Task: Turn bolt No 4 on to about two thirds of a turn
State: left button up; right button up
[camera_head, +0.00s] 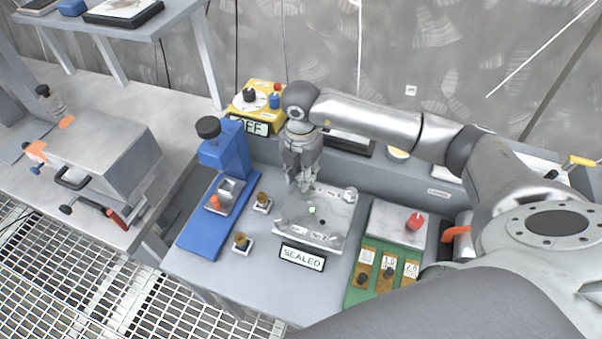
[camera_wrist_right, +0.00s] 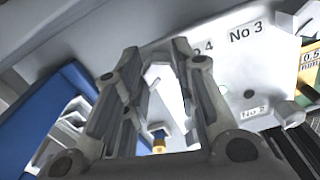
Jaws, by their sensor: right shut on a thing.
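The grey metal plate (camera_head: 322,215) lies on the bench with bolts at its corners. My right gripper (camera_head: 305,182) points down at its far left corner. In the right wrist view the fingers of my right gripper (camera_wrist_right: 158,52) close in beside a partly covered label ending in "4" (camera_wrist_right: 203,47). The gripper is shut on bolt No 4, which is mostly hidden by the fingers; its turned angle cannot be read. The label "No 3" (camera_wrist_right: 245,34) is next to it, and a bolt (camera_head: 350,193) stands at the far right corner. My left gripper is not in view.
A "SEALED" sign (camera_head: 302,257) stands before the plate. A blue press (camera_head: 222,185) is on the left, with small brass-topped pieces (camera_head: 263,202) between. A yellow box (camera_head: 258,105) stands behind. A green tray (camera_head: 385,268) and red-knobbed block (camera_head: 398,223) are right.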

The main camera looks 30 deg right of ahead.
aim_at(301, 177)
jog(key=shift+r, duration=0.1)
jog(key=o, duration=1)
jog(key=shift+o, duration=0.2)
notch_tip(301, 177, up, 12)
dwell(0.5)
